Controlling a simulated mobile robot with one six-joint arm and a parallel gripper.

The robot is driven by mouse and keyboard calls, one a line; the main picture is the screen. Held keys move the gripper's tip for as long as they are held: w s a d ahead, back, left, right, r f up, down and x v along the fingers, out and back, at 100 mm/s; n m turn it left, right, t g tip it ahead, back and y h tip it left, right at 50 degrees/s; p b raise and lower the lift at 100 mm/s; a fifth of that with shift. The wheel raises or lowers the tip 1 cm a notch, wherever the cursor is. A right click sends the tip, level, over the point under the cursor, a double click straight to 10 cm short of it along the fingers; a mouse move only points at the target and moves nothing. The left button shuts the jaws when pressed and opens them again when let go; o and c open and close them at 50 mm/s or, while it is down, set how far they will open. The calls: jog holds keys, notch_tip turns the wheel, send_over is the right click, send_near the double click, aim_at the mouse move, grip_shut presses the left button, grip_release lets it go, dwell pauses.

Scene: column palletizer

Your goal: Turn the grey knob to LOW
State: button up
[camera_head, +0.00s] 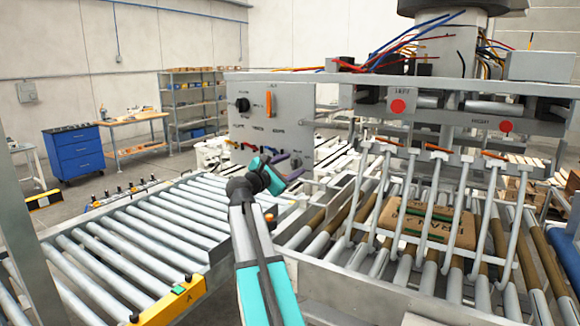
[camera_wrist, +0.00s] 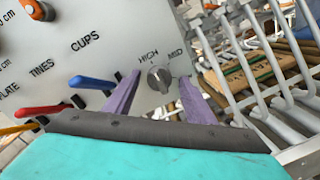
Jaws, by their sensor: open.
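The grey knob (camera_wrist: 159,79) is on the pale control panel (camera_wrist: 130,30), with the labels HIGH and MID above it in the wrist view. Its pointer direction is hard to tell. The LOW label is not readable; the area below the knob is partly hidden by my gripper. My gripper (camera_wrist: 159,75) is open, with one purple finger on each side of the knob and visible gaps to it. In the head view my gripper (camera_head: 291,166) is at the lower right of the panel (camera_head: 300,92), and the knob cannot be made out there.
A blue lever (camera_wrist: 92,82) and a red lever (camera_wrist: 42,110) stick out left of my gripper. A black knob (camera_head: 242,104) and an orange lever (camera_head: 268,103) are higher on the panel. Metal guard bars and a carton (camera_head: 428,223) on rollers stand to the right.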

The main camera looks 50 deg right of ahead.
jog(key=c, duration=0.9)
jog(key=shift+a, duration=0.35)
jog(key=shift+c, duration=0.7)
jog(key=shift+d, duration=0.25)
